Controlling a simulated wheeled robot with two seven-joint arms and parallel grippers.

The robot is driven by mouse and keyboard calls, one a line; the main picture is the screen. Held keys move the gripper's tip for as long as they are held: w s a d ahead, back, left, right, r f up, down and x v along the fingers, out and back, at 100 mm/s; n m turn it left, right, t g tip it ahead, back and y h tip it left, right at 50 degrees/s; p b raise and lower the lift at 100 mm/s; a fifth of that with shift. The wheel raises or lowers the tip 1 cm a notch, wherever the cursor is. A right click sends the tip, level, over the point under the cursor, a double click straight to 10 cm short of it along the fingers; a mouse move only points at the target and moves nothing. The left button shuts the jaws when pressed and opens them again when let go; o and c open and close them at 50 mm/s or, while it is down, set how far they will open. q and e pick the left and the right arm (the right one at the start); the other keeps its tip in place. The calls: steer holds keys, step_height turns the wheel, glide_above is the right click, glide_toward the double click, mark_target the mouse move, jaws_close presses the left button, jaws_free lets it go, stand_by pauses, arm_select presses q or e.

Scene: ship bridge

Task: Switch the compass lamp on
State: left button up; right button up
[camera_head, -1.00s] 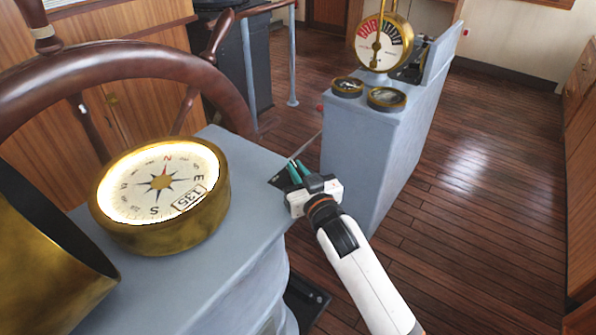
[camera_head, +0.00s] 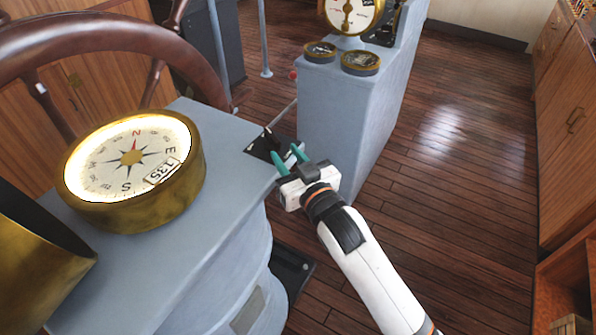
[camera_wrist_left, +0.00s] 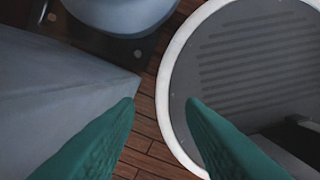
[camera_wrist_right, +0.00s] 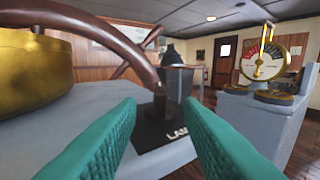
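The brass compass (camera_head: 132,168) sits on the grey pedestal top at the left of the head view; its dial glows bright white around the edge. A black switch plate (camera_head: 258,150) with a small dark lever lies at the pedestal's right corner. In the right wrist view the plate (camera_wrist_right: 160,136) bears lettering starting "LAM", and the dark lever stands ahead between the fingers. My right gripper (camera_head: 288,154) is open and empty at the plate's near right edge; I cannot tell whether it touches. My left gripper (camera_wrist_left: 161,102) is open and empty, outside the head view.
The wooden wheel (camera_head: 110,45) rises behind the compass. A brass cowl (camera_head: 35,265) stands at the lower left. A grey console (camera_head: 345,115) with two small gauges and a telegraph dial (camera_head: 352,12) stands beyond my right gripper. The floor at right is clear.

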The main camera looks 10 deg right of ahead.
steer(key=shift+v, duration=2.35)
